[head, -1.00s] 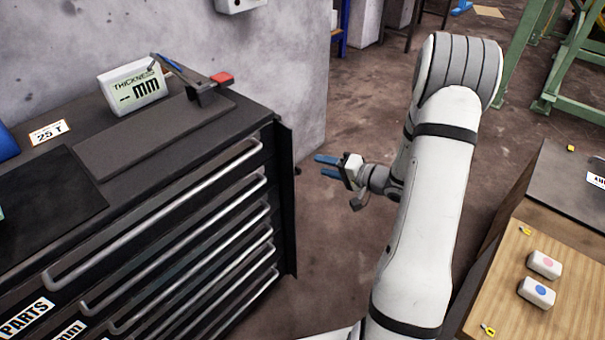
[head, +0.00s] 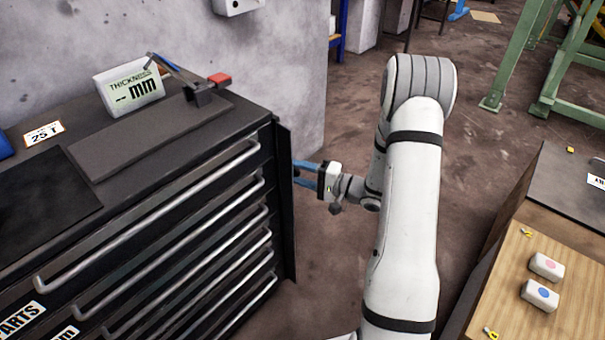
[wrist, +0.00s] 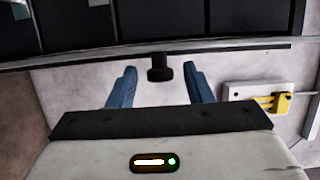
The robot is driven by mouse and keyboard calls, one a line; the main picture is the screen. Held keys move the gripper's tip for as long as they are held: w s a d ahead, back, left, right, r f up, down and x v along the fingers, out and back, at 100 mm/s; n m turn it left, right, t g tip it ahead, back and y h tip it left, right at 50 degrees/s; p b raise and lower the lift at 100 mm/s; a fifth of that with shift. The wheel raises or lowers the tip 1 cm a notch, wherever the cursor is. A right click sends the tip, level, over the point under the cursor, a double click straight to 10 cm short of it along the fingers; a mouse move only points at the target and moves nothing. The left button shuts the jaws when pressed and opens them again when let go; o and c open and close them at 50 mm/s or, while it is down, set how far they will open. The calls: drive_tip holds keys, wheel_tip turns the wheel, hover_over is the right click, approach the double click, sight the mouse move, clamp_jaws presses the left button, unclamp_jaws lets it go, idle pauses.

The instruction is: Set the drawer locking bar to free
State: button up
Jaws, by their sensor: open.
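The drawer locking bar (head: 286,215) is a tall black strip along the right front edge of the dark drawer cabinet (head: 235,112). In the wrist view the bar (wrist: 215,47) runs across the picture, with a short black knob (wrist: 160,73) sticking out from it. My gripper (head: 300,172) is at the bar's right side in the head view, its blue fingers pointing at it. In the wrist view my gripper (wrist: 159,70) is open, one finger on each side of the knob with gaps between. In the head view the fingers hide the knob.
A thickness gauge (head: 135,88) and dark plates sit on the cabinet top. A white box with a yellow lever (wrist: 272,102) shows at right in the wrist view. A wooden-topped bench (head: 500,285) with two white button boxes stands at right. Open floor lies between.

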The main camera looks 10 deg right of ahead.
drive_tip(key=c, duration=0.9)
drive_tip(key=shift+d, duration=0.25)
drive_tip(key=shift+c, duration=0.4)
drive_tip(key=shift+a, duration=0.15)
drive_tip(key=shift+r+p, duration=0.1)
drive_tip(key=shift+p, duration=0.25)
drive_tip(key=shift+w+a+n+g+y+p, duration=0.25)
drive_tip(key=shift+w+n+g+p, duration=0.75)
drive_tip(key=shift+n+g, duration=1.45)
drive_tip(key=shift+w+a+n+g+y+p, duration=0.1)
drive_tip(key=shift+w+n+g+y+p, duration=0.9)
drive_tip(key=shift+g, duration=2.4)
drive_tip(key=shift+w+a+n+g+h+p, duration=0.15)
drive_tip(key=shift+w+n+g+p, duration=0.45)
drive_tip(key=shift+n+g+p, duration=1.4)
drive_tip(key=shift+n+g+b, duration=0.55)
drive_tip(key=shift+g+b, duration=0.05)
drive_tip(key=shift+g, duration=0.45)
